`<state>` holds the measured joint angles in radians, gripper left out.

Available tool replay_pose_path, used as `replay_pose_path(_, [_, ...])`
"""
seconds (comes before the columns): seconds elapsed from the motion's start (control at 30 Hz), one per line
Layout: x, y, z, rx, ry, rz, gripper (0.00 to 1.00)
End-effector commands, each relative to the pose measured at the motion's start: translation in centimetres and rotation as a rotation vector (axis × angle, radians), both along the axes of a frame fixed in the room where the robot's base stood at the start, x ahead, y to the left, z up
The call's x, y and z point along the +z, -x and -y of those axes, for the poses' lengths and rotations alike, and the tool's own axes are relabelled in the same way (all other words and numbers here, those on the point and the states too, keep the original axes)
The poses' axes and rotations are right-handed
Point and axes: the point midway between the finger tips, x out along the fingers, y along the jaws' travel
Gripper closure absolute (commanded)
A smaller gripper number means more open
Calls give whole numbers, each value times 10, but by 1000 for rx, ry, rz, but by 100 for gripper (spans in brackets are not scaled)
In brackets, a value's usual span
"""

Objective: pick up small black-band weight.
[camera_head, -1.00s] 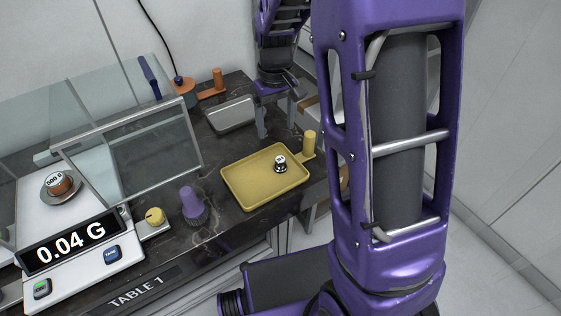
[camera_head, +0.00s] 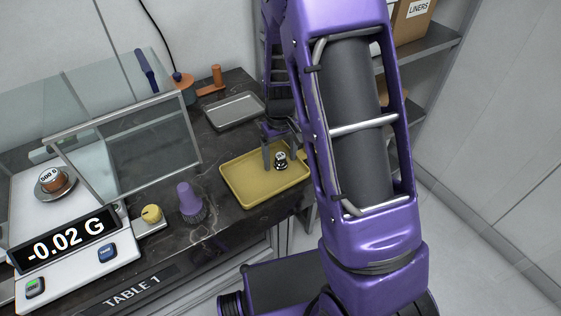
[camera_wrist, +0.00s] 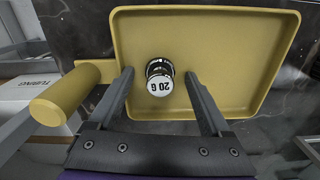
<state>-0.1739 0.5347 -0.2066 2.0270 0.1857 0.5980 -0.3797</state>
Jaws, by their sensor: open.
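The small black-band weight (camera_head: 280,160) stands in the yellow tray (camera_head: 248,192). In the wrist view the weight (camera_wrist: 160,84) has a black band and a white top marked 20 G. My gripper (camera_head: 281,158) is over the tray, with its fingers at either side of the weight. In the wrist view my gripper (camera_wrist: 160,82) is open, and the weight lies between the fingertips with a gap on each side. The tray (camera_wrist: 230,60) also fills much of that view.
A grey metal tray (camera_head: 235,110) lies behind the yellow one. A balance with a glass shield (camera_head: 140,150) holds a 500 G weight (camera_head: 55,181) and reads -0.02 G (camera_head: 66,241). A purple-handled brush (camera_head: 191,203) stands left of the yellow tray. The yellow tray's handle (camera_wrist: 62,95) sticks out.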

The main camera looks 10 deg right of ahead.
Motion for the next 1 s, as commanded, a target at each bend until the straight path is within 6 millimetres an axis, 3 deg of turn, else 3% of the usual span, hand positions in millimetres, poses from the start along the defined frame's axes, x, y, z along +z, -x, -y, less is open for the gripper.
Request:
replay_pose_path(0.17, [0,0,0,0,0,1,18])
replay_pose_path(0.2, [0,0,0,0,0,1,22])
replay_pose_path(0.63, [0,0,0,-1,0,1,99])
replay_pose_path(0.87, [1,0,0,-1,0,1,100])
replay_pose_path(1.0, [10,-1,0,-1,-2,3,100])
